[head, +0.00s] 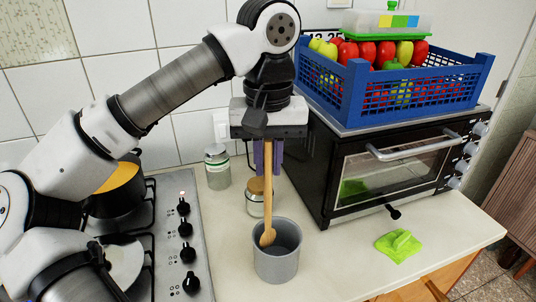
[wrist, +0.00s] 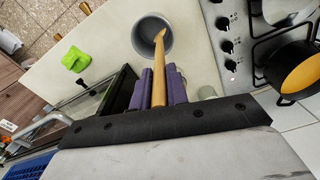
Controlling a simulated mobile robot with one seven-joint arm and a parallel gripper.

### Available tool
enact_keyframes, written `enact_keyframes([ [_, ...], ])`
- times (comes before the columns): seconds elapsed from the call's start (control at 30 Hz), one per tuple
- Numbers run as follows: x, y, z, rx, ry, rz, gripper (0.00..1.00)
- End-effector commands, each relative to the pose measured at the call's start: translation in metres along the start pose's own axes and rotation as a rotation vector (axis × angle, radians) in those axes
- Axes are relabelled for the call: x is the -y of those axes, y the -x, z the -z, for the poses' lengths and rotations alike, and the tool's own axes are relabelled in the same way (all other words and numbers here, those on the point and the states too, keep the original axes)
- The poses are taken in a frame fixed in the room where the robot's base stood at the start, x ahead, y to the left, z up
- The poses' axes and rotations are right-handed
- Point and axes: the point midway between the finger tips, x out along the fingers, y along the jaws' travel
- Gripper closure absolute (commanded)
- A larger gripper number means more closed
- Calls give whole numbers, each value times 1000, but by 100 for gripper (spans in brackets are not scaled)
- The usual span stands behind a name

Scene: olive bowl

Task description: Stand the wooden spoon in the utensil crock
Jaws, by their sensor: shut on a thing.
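The wooden spoon (head: 267,200) hangs upright from my gripper (head: 267,155), bowl end down. My gripper is shut on its upper handle, with purple fingers on either side. The grey utensil crock (head: 276,262) stands on the counter below. The spoon's lower end is at the crock's mouth and appears to be within the rim in the head view; I cannot tell how deep. In the wrist view the spoon (wrist: 159,75) reaches from between the fingers (wrist: 158,88) to the opening of the crock (wrist: 150,35).
A glass jar (head: 257,198) stands just behind the crock, and a lidded jar (head: 217,167) farther back left. The black oven (head: 390,165) is at right, bearing a blue crate (head: 357,95). The hob (head: 180,240) is at left. A green cloth (head: 398,246) lies at right.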

Motion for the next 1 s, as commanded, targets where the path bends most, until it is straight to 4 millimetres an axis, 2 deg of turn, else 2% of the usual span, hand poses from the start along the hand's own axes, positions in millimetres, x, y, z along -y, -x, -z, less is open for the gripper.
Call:
enact_keyframes([
  [0.03, 0, -8, 0, 1, 0, -1, 100],
  [0.53, 0, -46, 0, 0, -1, 0, 100],
  [1.0, 0, -56, 0, 0, -1, 0, 100],
])
